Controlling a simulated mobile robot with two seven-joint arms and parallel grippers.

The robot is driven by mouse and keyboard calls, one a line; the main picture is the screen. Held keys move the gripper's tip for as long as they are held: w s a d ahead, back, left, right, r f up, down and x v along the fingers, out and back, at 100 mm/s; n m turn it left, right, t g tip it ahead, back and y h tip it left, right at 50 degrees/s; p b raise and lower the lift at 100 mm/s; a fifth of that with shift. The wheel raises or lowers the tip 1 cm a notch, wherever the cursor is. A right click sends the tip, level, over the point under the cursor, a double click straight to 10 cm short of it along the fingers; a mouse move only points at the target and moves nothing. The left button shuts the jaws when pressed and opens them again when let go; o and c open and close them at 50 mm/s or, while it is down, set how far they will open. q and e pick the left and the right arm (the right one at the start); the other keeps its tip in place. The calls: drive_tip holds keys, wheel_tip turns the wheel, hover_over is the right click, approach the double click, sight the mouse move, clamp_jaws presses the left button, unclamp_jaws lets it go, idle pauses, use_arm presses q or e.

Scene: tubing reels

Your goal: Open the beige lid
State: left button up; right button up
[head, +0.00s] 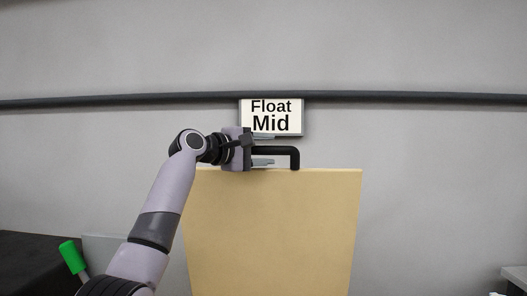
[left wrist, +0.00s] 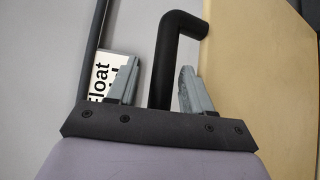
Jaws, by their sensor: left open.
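The beige lid (head: 275,230) stands upright in the middle of the head view, its flat face toward me. A black bent handle (head: 294,156) sits at its top edge. My left gripper (head: 264,149) is open at the handle, one finger above the handle's bar and one below it. In the left wrist view the black handle (left wrist: 167,65) passes between the two fingers of the gripper (left wrist: 152,88), with the beige lid (left wrist: 270,70) on the right. I cannot tell whether either finger touches the handle. My right gripper is not in view.
A sign reading "Float Mid" (head: 271,116) is on the grey wall behind the lid, just above the handle. A dark rail (head: 420,98) runs along the wall. A green-handled object (head: 72,256) stands by a dark surface at lower left. A light ledge (head: 514,275) is at lower right.

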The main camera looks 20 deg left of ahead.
use_arm(q)
drive_tip(key=shift+f, duration=0.1)
drive_tip(key=shift+s+a+b, duration=0.3)
drive_tip(key=shift+s, duration=0.1)
drive_tip(key=b+v, duration=0.2)
drive_tip(key=v, duration=0.3)
drive_tip(key=shift+s+a, duration=0.25)
drive_tip(key=shift+s, duration=0.25)
